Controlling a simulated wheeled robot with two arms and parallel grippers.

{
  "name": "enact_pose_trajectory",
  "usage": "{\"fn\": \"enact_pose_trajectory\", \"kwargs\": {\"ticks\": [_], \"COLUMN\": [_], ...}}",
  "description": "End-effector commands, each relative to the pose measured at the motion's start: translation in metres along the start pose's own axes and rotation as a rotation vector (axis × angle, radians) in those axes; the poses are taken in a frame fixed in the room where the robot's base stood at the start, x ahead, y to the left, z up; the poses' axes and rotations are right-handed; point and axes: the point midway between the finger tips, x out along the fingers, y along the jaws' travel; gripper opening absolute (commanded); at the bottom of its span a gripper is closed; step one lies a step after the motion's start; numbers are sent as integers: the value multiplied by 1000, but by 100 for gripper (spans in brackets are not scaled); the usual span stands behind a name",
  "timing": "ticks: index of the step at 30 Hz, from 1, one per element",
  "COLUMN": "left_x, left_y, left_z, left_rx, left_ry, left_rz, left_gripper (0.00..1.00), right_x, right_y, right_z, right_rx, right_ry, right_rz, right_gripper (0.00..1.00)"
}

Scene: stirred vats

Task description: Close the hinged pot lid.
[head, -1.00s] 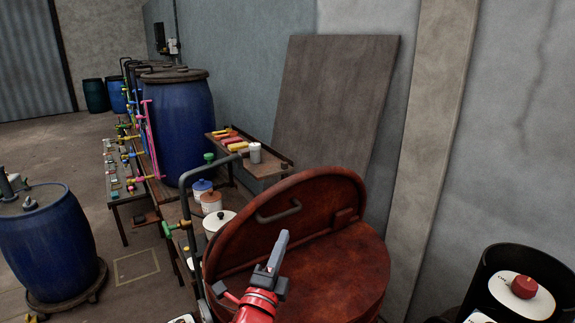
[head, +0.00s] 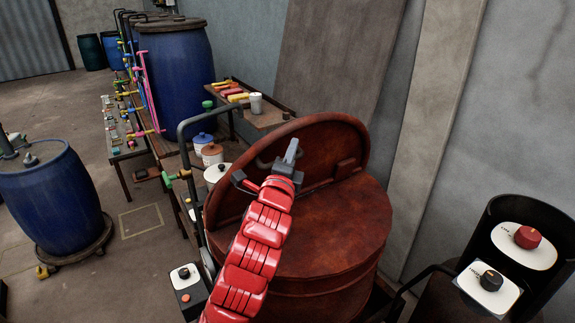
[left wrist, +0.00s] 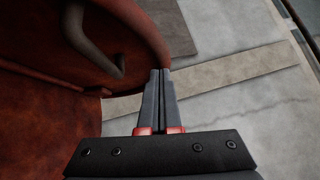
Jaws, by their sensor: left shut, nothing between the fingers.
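The pot (head: 330,245) is a rust-red drum with a flat top. Its half-round hinged lid (head: 330,140) stands raised on edge across the top, leaning back. A dark bar handle on the lid (head: 261,161) is partly hidden by my left gripper (head: 291,150). That gripper is shut and empty, and overlaps the upper middle of the lid. In the left wrist view, the shut fingers (left wrist: 161,76) are beside the lid's curved rim (left wrist: 153,30); the handle (left wrist: 88,38) is to their left. Contact with the lid cannot be told. My right gripper is not in view.
A bent dark pipe (head: 181,140) stands left of the pot. Jars and a wooden bench (head: 268,118) are behind it. A wall with a pillar (head: 434,130) is close on the right. Control boxes with a red knob (head: 528,237) and black knob (head: 491,280) are at lower right.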

Motion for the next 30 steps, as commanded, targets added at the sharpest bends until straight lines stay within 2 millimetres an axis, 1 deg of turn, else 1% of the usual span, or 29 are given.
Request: {"fn": "enact_pose_trajectory", "kwargs": {"ticks": [2,3,6,9,13,26,30], "left_x": [14,19,29,36,40,42,49], "left_y": [-1,-4,-5,-3,-2,-1,-2], "left_z": [0,6,18,24,28,29,36], "left_rx": [-2,-2,0,1,1,-3,-21], "left_ry": [0,-3,-3,-1,0,0,-1], "left_rz": [2,1,1,0,-1,2,20], "left_gripper": [0,0,0,0,0,0,0], "right_x": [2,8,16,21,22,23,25], "right_y": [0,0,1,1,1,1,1], "right_z": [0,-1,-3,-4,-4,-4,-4], "right_rx": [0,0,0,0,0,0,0], "right_ry": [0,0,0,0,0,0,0], "right_rz": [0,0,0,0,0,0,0], "right_gripper": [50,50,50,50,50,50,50]}}
